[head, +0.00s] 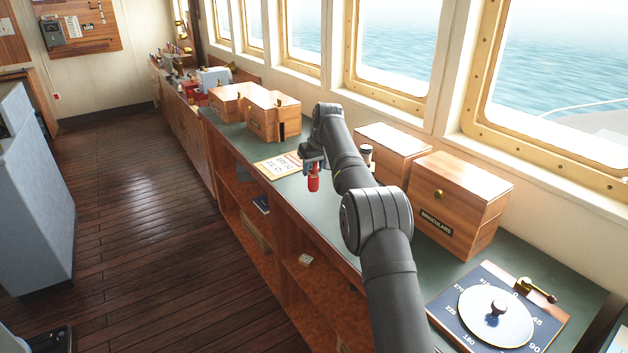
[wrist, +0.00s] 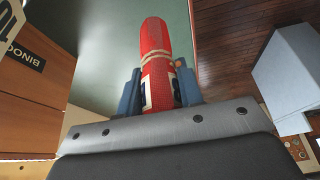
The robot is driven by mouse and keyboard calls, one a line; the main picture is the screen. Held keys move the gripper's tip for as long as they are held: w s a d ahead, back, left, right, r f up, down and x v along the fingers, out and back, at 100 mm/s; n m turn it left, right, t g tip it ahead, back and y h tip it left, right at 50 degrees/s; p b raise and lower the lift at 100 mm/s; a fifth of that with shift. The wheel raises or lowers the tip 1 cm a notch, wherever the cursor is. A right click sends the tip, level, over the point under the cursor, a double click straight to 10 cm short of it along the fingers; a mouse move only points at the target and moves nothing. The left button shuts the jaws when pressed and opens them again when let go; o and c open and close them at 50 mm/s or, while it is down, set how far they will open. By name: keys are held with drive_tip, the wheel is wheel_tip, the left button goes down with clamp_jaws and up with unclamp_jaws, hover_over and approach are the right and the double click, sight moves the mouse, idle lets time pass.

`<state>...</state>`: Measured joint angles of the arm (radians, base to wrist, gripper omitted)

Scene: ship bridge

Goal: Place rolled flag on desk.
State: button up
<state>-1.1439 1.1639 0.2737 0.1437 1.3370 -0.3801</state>
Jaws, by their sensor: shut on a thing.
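The rolled flag (head: 313,184) is a short red roll with a pale tie, and it points down from my gripper (head: 313,166) in the head view. In the wrist view the flag (wrist: 155,42) stands between the two blue fingers of my gripper (wrist: 158,90), which are shut on it. The desk (head: 240,138) is a long wooden counter with a green top under the windows. The flag appears over the desk's front part, close to a printed card (head: 279,166). I cannot tell whether its lower end touches the top.
Wooden boxes stand on the desk, one pair behind the card (head: 272,116) and another at right, including the binoculars box (head: 460,205). A dial plate (head: 497,312) lies at the near end. Open shelves are below the front edge. Green top is bare around the card.

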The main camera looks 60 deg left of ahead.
sight(313, 183)
drive_tip(key=shift+f, duration=2.95)
drive_tip(key=shift+f, duration=0.1)
drive_tip(key=o, duration=1)
drive_tip(key=shift+f, duration=0.1)
drive_tip(key=v, duration=1.2)
drive_tip(key=shift+r, duration=0.25)
drive_tip(key=shift+f, duration=0.1)
